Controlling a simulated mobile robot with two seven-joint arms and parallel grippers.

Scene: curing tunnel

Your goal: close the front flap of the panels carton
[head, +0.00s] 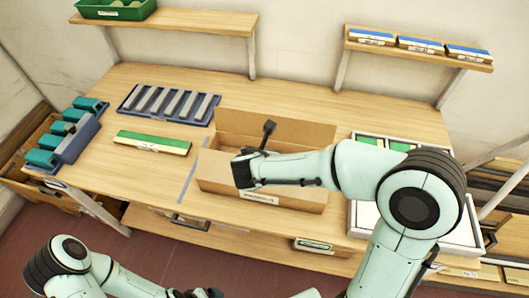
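The brown panels carton (215,170) stands on the wooden table in the middle, with its top open. Its rear cardboard (280,125) stands up at the back, and its labelled front side (290,202) faces me. My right arm reaches across the carton from the right and hides much of its inside and front edge, so the front flap's exact angle is unclear. My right gripper (267,132) is over the carton's opening, with a dark finger part pointing up; its gap does not show. My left gripper (208,293) is low at the bottom edge, mostly cut off, away from the carton.
A green-and-white box (153,142) and a blue slotted rack (168,104) are left of the carton. A blue holder (68,150) with teal pieces stands at the far left. A white tray (360,222) with green-and-white items is close on the right. Shelves hang above.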

